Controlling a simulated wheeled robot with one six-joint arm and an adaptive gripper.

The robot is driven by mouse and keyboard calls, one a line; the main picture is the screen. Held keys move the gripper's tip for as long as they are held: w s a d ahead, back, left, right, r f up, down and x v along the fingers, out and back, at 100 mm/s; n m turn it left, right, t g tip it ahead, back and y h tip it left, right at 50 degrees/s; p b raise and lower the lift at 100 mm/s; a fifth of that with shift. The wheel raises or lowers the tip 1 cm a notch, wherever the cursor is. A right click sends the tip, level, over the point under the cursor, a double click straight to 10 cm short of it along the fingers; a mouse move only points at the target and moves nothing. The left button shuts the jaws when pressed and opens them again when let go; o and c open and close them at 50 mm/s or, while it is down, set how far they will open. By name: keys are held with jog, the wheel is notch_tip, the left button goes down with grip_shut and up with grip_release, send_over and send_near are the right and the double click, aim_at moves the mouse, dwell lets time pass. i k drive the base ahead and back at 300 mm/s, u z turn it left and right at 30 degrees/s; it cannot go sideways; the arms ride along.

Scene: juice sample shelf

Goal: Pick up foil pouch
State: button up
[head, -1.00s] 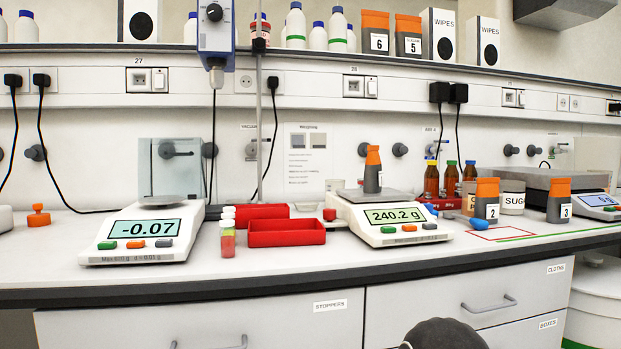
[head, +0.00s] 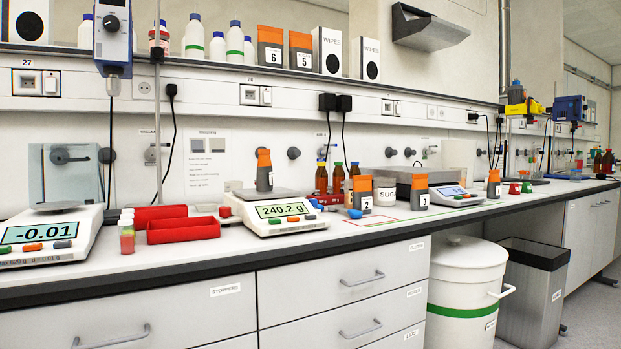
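Several grey pouches with orange tops are in the head view; the task does not say which is meant. One pouch (head: 264,171) stands upright on the pan of the right-hand balance (head: 283,224), which reads 240.2 g. Pouch 2 (head: 362,194) and pouch 3 (head: 420,191) stand on the bench to its right. Another pouch (head: 493,185) stands farther right, beyond a second display. Pouch 6 (head: 270,49) and pouch 5 (head: 300,53) stand on the upper shelf. My gripper is not in view.
Red trays (head: 183,230) and small capped vials (head: 127,236) sit left of the balance. Brown bottles (head: 338,179) and a sugar tub (head: 385,192) stand near pouch 2. A white bin (head: 466,290) and a grey bin (head: 532,290) stand on the floor at right.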

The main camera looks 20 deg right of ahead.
aim_at(265, 180)
jog(key=z, duration=1.25)
jog(key=i, duration=1.35)
jog(key=u, duration=1.95)
